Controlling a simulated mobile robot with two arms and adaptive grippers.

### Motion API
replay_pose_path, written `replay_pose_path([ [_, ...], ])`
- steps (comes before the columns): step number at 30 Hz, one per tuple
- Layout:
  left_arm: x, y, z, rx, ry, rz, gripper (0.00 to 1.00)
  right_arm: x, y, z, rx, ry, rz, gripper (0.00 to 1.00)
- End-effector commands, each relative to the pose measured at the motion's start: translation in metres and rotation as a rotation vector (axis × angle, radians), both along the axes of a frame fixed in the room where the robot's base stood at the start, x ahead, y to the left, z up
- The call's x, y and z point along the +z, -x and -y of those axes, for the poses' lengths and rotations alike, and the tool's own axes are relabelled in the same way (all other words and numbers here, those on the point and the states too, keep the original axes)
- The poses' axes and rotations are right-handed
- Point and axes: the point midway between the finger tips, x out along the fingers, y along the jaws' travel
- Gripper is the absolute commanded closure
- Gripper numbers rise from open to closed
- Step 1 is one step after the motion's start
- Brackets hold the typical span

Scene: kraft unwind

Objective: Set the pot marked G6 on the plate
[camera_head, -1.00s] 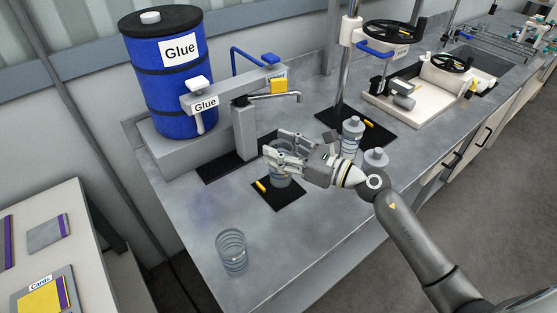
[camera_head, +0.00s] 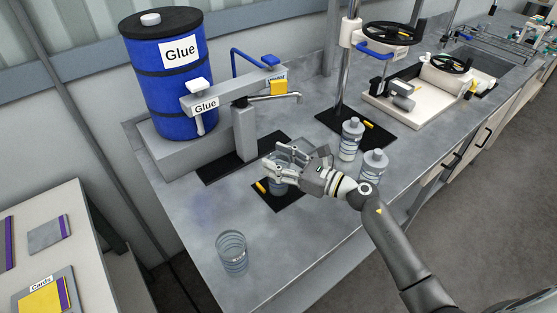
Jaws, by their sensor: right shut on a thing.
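My right gripper (camera_head: 277,171) is shut on a pot (camera_head: 279,187), a clear vessel mostly hidden by the fingers. The pot is over the near black plate (camera_head: 292,201), which has a small yellow piece (camera_head: 261,187) at its left. I cannot tell whether the pot's base touches the plate. No G6 mark is readable on the held pot from here. Another clear open pot (camera_head: 232,253) stands upright near the bench's front left, away from the gripper, with no readable mark. My left gripper is not in view.
Two clear bottles (camera_head: 351,140) (camera_head: 373,168) stand right of the gripper. A tap (camera_head: 272,98) from the blue Glue drum (camera_head: 168,75) reaches over another dark mat (camera_head: 225,170) behind. The grey bench (camera_head: 300,245) is clear in front.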

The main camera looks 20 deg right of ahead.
Motion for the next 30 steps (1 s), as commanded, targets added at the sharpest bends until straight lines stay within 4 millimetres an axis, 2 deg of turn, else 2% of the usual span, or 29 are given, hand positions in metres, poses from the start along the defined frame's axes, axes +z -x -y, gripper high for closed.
replay_pose_path([
  [1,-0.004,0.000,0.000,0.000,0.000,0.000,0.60,-0.003,0.000,0.000,0.000,0.001,0.001,0.91],
  [2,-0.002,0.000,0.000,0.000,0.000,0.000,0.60,-0.002,0.000,0.000,0.000,0.000,0.000,0.48],
  [6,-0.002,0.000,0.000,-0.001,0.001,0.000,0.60,-0.001,0.000,0.000,0.000,0.000,0.000,0.30],
  [19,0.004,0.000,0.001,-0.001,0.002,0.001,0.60,0.004,0.000,0.000,0.000,0.000,0.000,0.30],
  [23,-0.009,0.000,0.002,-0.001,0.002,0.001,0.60,-0.004,0.015,0.014,-0.001,0.006,0.000,0.30],
  [30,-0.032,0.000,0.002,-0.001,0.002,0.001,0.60,-0.005,0.053,0.048,0.001,0.005,-0.002,0.30],
])
